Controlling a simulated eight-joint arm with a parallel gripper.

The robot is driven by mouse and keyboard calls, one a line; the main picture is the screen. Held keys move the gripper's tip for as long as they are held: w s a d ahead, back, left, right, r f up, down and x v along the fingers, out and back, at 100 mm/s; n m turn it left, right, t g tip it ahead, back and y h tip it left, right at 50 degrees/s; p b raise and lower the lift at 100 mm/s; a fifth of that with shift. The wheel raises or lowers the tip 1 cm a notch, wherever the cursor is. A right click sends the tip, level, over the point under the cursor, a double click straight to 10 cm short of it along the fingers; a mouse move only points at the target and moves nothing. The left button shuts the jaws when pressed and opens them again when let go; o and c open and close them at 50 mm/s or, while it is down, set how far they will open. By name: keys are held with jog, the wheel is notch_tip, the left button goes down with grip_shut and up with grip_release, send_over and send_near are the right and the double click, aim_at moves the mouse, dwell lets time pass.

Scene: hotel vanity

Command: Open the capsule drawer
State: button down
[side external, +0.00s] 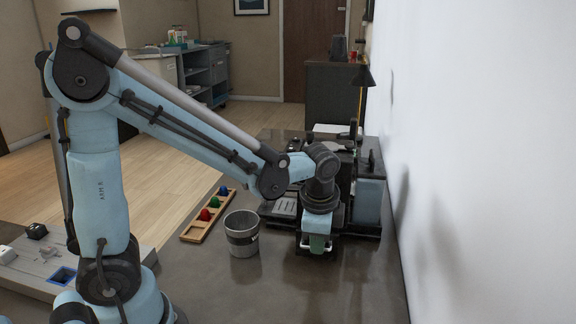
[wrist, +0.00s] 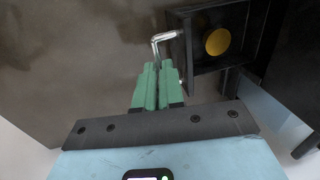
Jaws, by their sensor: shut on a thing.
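The dark coffee machine (side external: 368,200) stands on the counter by the white wall. In the wrist view the black capsule drawer (wrist: 183,62) shows as an open-topped box with a round gold capsule (wrist: 217,41) inside. A bent silver handle (wrist: 165,37) reaches from near the drawer's side to my fingertips. My gripper (wrist: 157,70) has its green fingers closed together on the handle's end. In the side view my gripper (side external: 317,243) is low at the machine's front, and the arm hides much of the drawer there.
A grey bin (side external: 242,240) stands close left of my gripper. A wooden tray (side external: 190,236) with red, green and blue pieces lies farther left. The white wall (side external: 460,190) is to the right. The counter front (side external: 290,295) is clear.

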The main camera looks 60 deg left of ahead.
jog(key=c, duration=1.5)
grip_release()
jog(key=r, duration=0.4)
jog(key=s+d+r, duration=0.1)
jog(key=r, duration=0.7)
jog(key=shift+s+d, duration=0.3)
jog(key=shift+f, duration=0.1)
jog(key=s+a+f+n+t, duration=0.1)
jog(key=n+t, duration=0.1)
jog(key=n, duration=0.1)
jog(key=s+f+n+t+h, duration=0.1)
jog(key=s+f+n, duration=0.1)
jog(key=n, duration=0.1)
jog(key=s+a+f+n+t, duration=0.1)
jog(key=f+n+t, duration=0.1)
jog(key=n, duration=0.1)
jog(key=shift+s+a+t+h, duration=0.3)
jog(key=shift+s, duration=0.05)
